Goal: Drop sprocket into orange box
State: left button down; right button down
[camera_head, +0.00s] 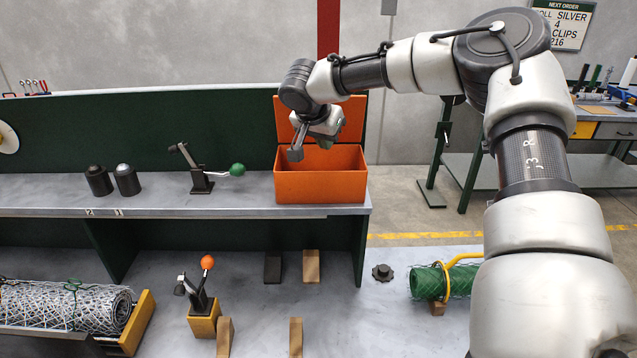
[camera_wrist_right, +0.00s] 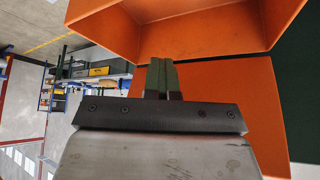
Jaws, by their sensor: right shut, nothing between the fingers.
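The orange box (camera_head: 320,187) stands with its lid raised at the right end of the upper shelf. It also shows in the right wrist view (camera_wrist_right: 200,42), where the part of its inside that I can see looks empty. A small dark toothed piece, which looks like the sprocket (camera_head: 382,272), lies flat on the lower bench, left of a green mesh roll. My left gripper is out of view.
A lever clamp with a green knob (camera_head: 237,170) stands left of the box, with two dark cylinders further left. Below are an orange-knobbed clamp (camera_head: 207,263), small blocks, a wire mesh roll (camera_head: 65,305) and the green mesh roll (camera_head: 445,281).

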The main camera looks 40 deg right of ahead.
notch_tip(320, 180, down, 2)
jog(key=shift+f+b, duration=0.1)
jog(key=shift+b, duration=0.2)
jog(key=c, duration=1.8)
grip_release()
jog(key=shift+c, duration=0.2)
jog(key=o, duration=0.5)
jog(key=shift+c, duration=0.2)
jog(key=b+v, duration=0.2)
jog(key=v, duration=0.9)
jog(key=shift+b, duration=0.4)
